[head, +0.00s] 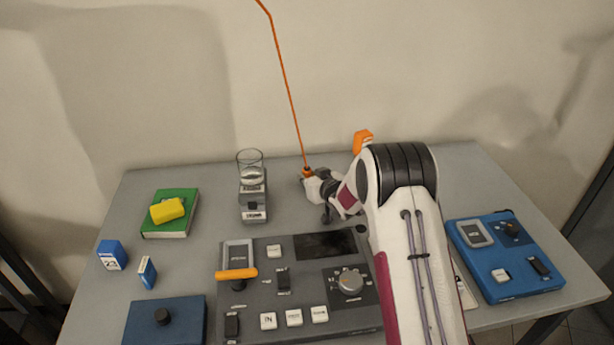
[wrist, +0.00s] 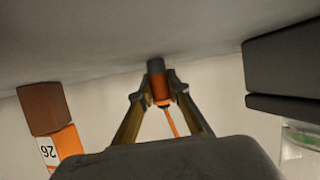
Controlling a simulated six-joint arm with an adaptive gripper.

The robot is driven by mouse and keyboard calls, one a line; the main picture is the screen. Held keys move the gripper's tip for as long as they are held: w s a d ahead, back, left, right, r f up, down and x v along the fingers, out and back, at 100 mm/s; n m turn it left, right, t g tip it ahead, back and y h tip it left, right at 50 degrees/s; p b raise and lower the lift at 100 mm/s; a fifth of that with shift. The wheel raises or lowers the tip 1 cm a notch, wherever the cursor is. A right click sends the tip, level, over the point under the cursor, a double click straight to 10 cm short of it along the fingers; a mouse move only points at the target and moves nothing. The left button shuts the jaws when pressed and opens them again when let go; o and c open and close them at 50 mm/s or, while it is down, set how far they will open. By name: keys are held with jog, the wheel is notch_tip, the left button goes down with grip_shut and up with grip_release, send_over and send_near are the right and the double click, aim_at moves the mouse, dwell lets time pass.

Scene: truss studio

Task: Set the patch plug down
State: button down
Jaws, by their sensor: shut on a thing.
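The patch plug (wrist: 160,88) has an orange body and a dark grey tip in the wrist view. My gripper (wrist: 159,92) is shut on its orange body, one finger on each side. The tip points at the grey table; I cannot tell whether it touches. In the head view the orange end of the plug (head: 307,172) shows above my gripper (head: 314,184), at the back middle of the table. An orange cable (head: 287,85) rises from it, out of the top of the picture. Much of the plug is hidden by the gripper in the head view.
A glass (head: 250,164) stands on a grey unit (head: 254,205) left of my gripper. An orange box (head: 362,138) is behind my arm. A large console (head: 262,310) lies in front, a blue panel (head: 515,283) at right. Table (head: 215,185) is bare between book and glass.

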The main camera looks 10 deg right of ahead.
jog(key=shift+f, duration=0.15)
jog(key=c, duration=1.9)
grip_release()
jog(key=shift+v, duration=1.35)
jog(key=shift+s+r, duration=0.1)
jog(key=shift+r, duration=3.65)
jog(key=shift+d, duration=0.1)
